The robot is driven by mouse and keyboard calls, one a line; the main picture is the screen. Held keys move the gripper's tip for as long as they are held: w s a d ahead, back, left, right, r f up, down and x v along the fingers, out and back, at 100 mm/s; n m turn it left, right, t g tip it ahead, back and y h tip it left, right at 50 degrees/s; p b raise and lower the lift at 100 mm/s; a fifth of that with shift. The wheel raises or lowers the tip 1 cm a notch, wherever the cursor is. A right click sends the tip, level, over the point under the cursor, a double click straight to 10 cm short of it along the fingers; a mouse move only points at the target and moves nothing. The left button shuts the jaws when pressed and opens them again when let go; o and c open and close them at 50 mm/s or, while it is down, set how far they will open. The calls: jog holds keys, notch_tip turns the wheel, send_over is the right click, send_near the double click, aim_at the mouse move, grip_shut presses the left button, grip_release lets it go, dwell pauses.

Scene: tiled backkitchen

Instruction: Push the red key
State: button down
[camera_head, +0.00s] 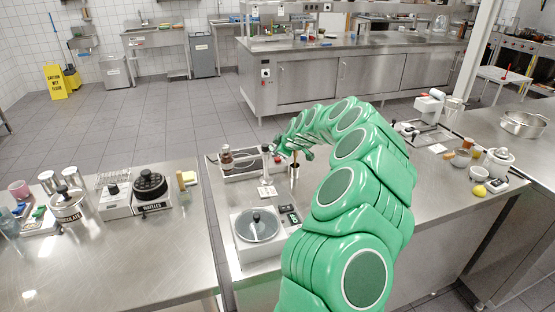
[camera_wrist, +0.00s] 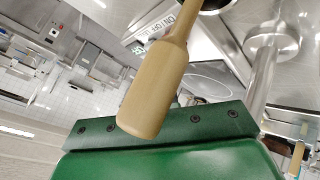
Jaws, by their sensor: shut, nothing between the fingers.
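I cannot make out a red key in either view. My gripper (camera_head: 283,151) is shut and empty at the end of my green arm, over the middle counter; its fingertips are small and hard to make out. My dark green wrist edge fills the bottom of that view.
A cooker with a round lid (camera_head: 257,226) stands at the counter's front left. A waffle iron (camera_head: 150,186) is on the left counter.

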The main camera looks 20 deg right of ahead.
aim_at(278, 160)
jog(key=shift+r, duration=3)
dwell(1.1)
